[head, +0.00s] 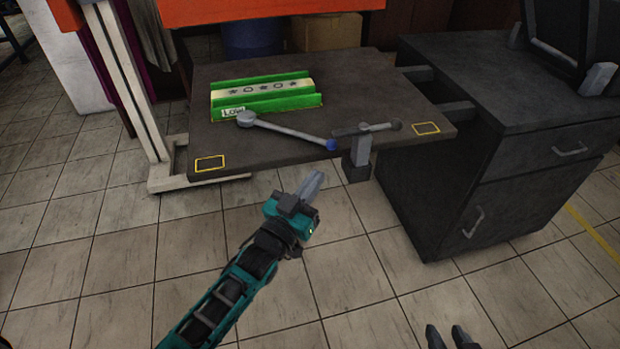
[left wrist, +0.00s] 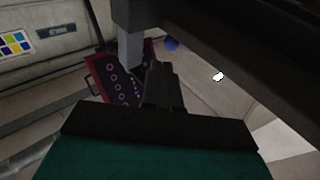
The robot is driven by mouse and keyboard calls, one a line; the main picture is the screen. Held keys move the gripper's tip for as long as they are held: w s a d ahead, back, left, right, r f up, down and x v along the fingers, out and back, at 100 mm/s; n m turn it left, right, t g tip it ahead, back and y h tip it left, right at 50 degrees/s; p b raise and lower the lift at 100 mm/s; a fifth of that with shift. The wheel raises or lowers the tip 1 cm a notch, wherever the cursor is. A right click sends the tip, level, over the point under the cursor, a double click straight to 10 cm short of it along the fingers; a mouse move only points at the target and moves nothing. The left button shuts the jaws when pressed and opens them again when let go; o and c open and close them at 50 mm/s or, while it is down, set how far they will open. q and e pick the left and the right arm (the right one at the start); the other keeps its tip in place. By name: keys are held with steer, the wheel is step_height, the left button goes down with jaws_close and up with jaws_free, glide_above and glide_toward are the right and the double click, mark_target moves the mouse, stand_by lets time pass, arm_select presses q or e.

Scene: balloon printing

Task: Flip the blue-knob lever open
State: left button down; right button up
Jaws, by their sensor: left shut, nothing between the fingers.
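The lever is a grey bar (head: 288,131) lying across the front of the dark table, from a round pivot at its left to a blue knob (head: 331,145) at the table's front edge. My left gripper (head: 317,178) is shut and empty, in front of and below the knob, apart from it. In the left wrist view the blue knob (left wrist: 171,44) shows just beyond the shut fingers (left wrist: 160,72). My right gripper (head: 447,331) shows only its two dark fingertips at the bottom edge, spread apart with nothing seen between them.
A green holder (head: 265,104) with a patterned strip and a "Low" label sits behind the lever. A grey clamp-like handle (head: 362,150) stands at the table's front edge, right of the knob. A dark drawer cabinet (head: 500,140) stands at the right. The floor in front is clear.

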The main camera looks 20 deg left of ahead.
arm_select(q)
steer(key=s+f, duration=0.2)
steer(key=s, duration=0.6)
steer(key=shift+s+a, duration=0.2)
steer(key=shift+s, duration=0.2)
steer(key=shift+p, duration=0.35)
